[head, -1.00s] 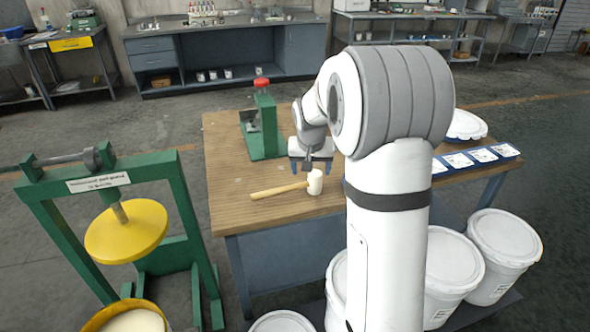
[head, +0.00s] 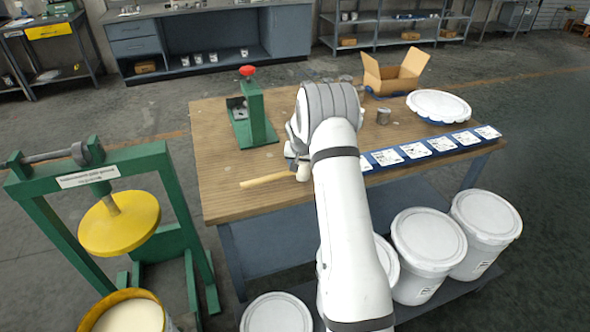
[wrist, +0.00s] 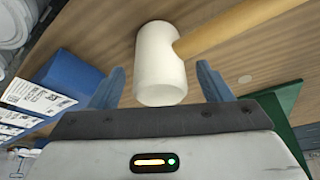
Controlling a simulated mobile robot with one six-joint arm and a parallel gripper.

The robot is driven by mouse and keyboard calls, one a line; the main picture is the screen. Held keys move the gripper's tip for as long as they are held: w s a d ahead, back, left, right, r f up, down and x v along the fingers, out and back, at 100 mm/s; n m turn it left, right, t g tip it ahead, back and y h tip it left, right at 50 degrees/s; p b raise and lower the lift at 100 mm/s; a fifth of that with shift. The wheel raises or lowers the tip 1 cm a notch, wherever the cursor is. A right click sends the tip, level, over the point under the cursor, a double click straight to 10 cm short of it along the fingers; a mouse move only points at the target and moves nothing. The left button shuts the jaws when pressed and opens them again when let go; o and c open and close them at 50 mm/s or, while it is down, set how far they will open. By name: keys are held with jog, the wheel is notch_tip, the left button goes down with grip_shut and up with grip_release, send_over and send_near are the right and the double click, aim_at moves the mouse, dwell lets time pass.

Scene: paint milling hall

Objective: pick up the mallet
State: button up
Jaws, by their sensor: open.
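The mallet lies on the wooden table (head: 220,165). In the wrist view its white head (wrist: 160,62) shows between and just beyond the two blue fingers of my gripper (wrist: 160,88), which is open with space on both sides. Its wooden handle (wrist: 235,25) runs to the upper right there.
A green press with a red knob (head: 255,115) stands behind the mallet. A blue strip with white cards (head: 440,145) lies to the right.

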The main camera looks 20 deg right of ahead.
jog(key=shift+x, duration=1.1)
jog(key=shift+c, duration=0.4)
jog(key=c, duration=1.3)
jog(key=shift+o, duration=0.2)
